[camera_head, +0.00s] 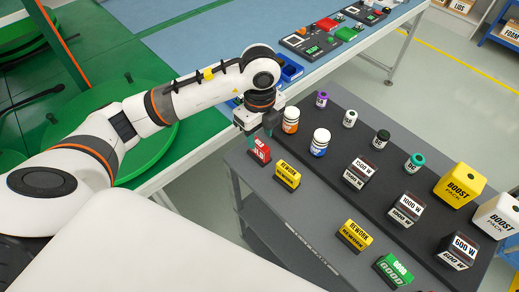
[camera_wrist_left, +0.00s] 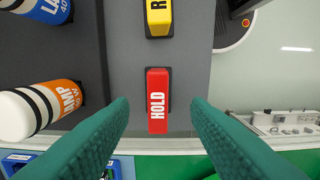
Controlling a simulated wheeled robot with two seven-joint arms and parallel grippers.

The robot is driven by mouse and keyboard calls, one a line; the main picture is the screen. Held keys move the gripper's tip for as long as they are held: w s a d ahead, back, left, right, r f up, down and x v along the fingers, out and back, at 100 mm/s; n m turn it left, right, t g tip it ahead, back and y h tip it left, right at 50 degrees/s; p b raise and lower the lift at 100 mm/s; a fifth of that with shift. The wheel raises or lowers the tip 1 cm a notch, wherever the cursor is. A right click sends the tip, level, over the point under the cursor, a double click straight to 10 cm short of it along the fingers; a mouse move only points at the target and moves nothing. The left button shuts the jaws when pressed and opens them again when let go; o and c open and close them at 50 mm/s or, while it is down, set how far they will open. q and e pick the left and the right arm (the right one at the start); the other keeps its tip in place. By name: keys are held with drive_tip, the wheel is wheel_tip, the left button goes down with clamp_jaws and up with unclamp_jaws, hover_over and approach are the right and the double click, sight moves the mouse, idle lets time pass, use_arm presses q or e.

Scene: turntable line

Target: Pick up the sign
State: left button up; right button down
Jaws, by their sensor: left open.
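A red HOLD sign (camera_head: 259,152) stands at the near left end of the grey cart top. In the left wrist view the red sign (camera_wrist_left: 158,98) lies between my two green fingers, lengthwise with the gap. My left gripper (camera_head: 262,128) is open and empty, just above the sign; I cannot tell whether either finger touches it. A yellow REWORK sign (camera_head: 287,175) stands beside the red one and partly shows in the left wrist view (camera_wrist_left: 158,18). Another yellow REWORK sign (camera_head: 355,236) and a green GOOD sign (camera_head: 394,268) stand farther right. My right gripper is not in view.
An orange-labelled bottle (camera_head: 291,119) and a blue-labelled bottle (camera_head: 320,142) stand close to my left gripper on the black mat. Several small jars, black-and-white boxes and a yellow BOOST PACK box (camera_head: 459,185) fill the mat. A green turntable (camera_head: 110,120) lies left.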

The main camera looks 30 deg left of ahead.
sight(259, 143)
use_arm(q)
drive_tip(key=f, duration=0.3)
drive_tip(key=f+p, duration=0.1)
drive_tip(key=f, duration=0.1)
drive_tip(key=shift+w+a+f, duration=0.15)
drive_tip(key=shift+a+f, duration=0.05)
drive_tip(key=shift+f, duration=0.55)
drive_tip(key=shift+c, duration=0.2)
